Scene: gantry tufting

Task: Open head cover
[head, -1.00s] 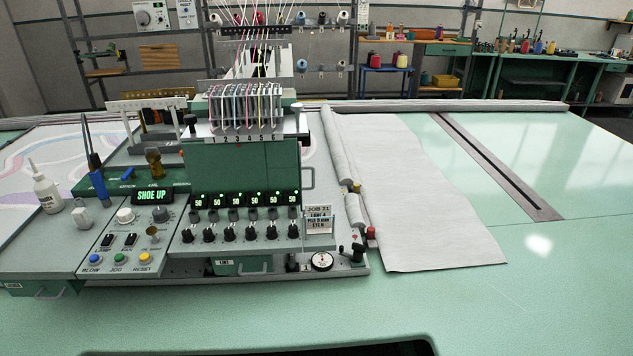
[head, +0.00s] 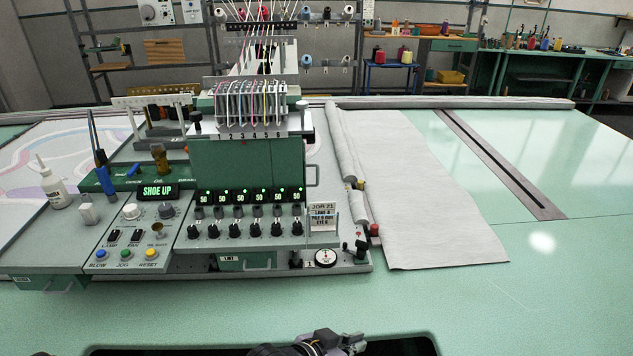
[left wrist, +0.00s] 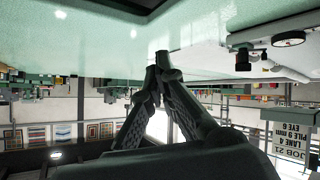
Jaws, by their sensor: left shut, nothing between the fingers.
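The tufting head's dark green cover (head: 248,163) is a flat panel below the numbered row of threaded needles. It looks closed, and a thin grey handle (head: 312,175) stands out at its right side. My left gripper (head: 352,341) is at the bottom of the head view, over the front of the table and well apart from the cover. In the left wrist view its fingers (left wrist: 161,66) meet at the tips, with nothing between them. My right gripper is in neither view.
Below the cover are lit "50" displays with several knobs (head: 236,230), a job card (head: 322,217) and a dial (head: 326,257). Grey cloth (head: 430,220) lies at right. The green table front (head: 520,310) is clear.

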